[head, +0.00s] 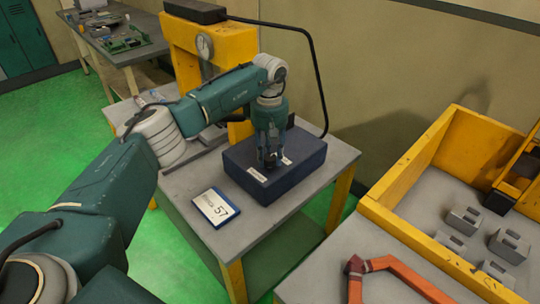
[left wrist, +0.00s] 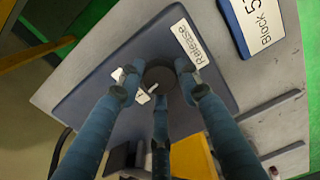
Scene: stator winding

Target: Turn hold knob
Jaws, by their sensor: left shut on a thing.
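A dark blue box (head: 303,150) lies on a grey table, and its top fills much of the left wrist view (left wrist: 95,108). A dark round knob (left wrist: 160,78) stands on the box top between white labels. One label (left wrist: 189,44) reads "Release"; the other (left wrist: 142,95) is partly covered by a finger. My left gripper (head: 270,158) comes down from above, and its three fingers (left wrist: 157,82) are closed around the knob. In the head view the fingers mostly hide the knob. My right gripper is not in view.
A card (head: 215,207) marked 57 lies on the grey table (head: 283,217) in front of the box. A yellow post with a gauge (head: 205,46) stands behind. At right are a yellow-walled bin (head: 402,165) with several grey blocks and an orange angular bar (head: 405,275).

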